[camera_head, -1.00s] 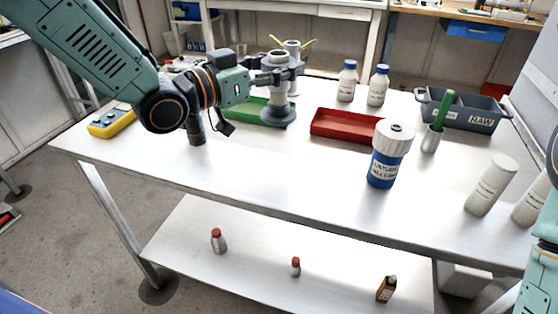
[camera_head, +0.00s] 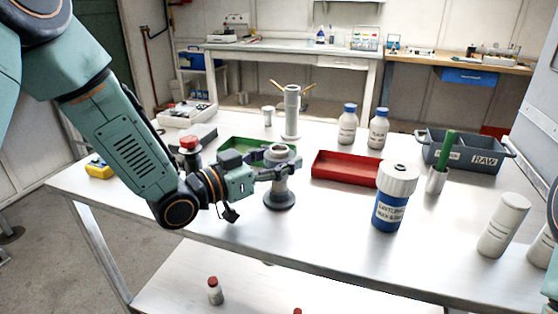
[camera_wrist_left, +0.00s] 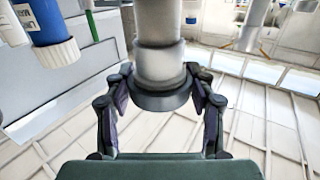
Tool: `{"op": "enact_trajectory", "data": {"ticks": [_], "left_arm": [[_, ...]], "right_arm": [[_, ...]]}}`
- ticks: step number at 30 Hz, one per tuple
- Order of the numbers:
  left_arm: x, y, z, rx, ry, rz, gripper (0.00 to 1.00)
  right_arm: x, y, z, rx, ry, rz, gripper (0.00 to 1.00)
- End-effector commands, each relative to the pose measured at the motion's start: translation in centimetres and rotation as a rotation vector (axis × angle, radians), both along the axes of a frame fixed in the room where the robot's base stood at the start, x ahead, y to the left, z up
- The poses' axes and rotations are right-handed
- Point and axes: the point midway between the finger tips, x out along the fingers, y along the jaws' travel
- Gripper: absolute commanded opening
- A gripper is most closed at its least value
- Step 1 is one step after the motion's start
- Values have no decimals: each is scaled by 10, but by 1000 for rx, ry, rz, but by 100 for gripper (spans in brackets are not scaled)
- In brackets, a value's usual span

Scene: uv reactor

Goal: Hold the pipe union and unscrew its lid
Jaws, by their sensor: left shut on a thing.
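The grey pipe union (camera_head: 280,187) is upright near the middle of the table in the head view, with a round flange at its foot and a wider ring at its top. My left gripper (camera_head: 278,163) comes from the left and is shut around its upper part. In the left wrist view the fingers press both sides of the grey pipe union (camera_wrist_left: 160,75). I cannot tell whether its foot touches the table. Which part is the lid is not clear. My right gripper is out of view.
A green tray (camera_head: 228,144) lies behind the pipe union and a red tray (camera_head: 340,168) to its right. A blue jar with a white lid (camera_head: 390,212) stands farther right. A tall grey post (camera_head: 291,112) is behind. The table front is clear.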

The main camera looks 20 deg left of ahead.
Motion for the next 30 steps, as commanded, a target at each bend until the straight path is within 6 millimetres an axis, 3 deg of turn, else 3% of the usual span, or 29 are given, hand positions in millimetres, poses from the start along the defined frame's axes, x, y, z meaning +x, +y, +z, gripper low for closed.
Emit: {"op": "enact_trajectory", "data": {"ticks": [8,9,15,17,30], "left_arm": [[0,0,-3,0,-2,0,0],[0,0,-4,0,0,0,56],[0,0,-3,0,0,0,73],[0,0,-3,0,0,0,78],[-2,2,2,-2,2,2,78]], "right_arm": [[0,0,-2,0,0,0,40],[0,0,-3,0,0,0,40],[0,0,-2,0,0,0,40],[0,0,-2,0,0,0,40],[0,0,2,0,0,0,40]]}}
